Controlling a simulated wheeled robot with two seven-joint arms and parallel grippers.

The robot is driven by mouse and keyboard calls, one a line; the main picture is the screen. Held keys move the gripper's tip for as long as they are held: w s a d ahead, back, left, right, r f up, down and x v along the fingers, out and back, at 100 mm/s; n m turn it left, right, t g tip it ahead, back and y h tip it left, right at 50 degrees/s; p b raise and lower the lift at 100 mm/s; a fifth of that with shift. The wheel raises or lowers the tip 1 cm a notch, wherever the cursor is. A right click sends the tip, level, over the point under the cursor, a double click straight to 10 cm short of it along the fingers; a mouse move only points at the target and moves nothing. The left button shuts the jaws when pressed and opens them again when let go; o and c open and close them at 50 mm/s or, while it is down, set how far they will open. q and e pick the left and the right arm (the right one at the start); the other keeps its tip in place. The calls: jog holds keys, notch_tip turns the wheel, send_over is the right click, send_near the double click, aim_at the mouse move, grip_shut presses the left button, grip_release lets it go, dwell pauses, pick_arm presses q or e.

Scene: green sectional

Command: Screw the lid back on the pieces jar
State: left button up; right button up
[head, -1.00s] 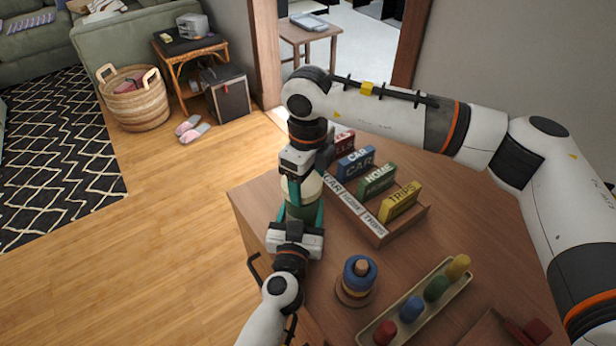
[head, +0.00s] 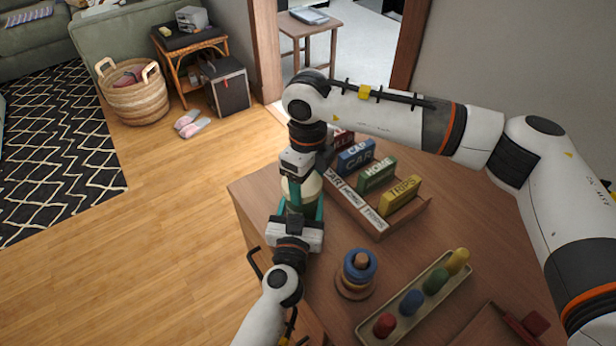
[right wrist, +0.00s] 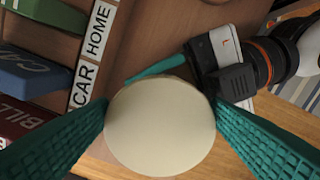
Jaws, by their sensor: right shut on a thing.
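The pieces jar (head: 299,206) stands at the table's left edge in the head view, its greenish body partly hidden by fingers. Its round cream lid (right wrist: 160,125) sits at its top and fills the middle of the right wrist view. My right gripper (head: 302,183) comes from above with its teal fingers on both sides of the lid, shut on it. My left gripper (head: 297,212) comes from the near side, its teal fingers closed around the jar body. Whether the lid is seated on the thread cannot be seen.
A wooden rack (head: 380,231) with labelled boxes stands close to the right of the jar. A ring stacker (head: 358,270) and a tray of coloured pegs (head: 418,303) lie nearer. The floor (head: 170,210) is open left of the table.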

jog(key=shift+f, duration=0.5)
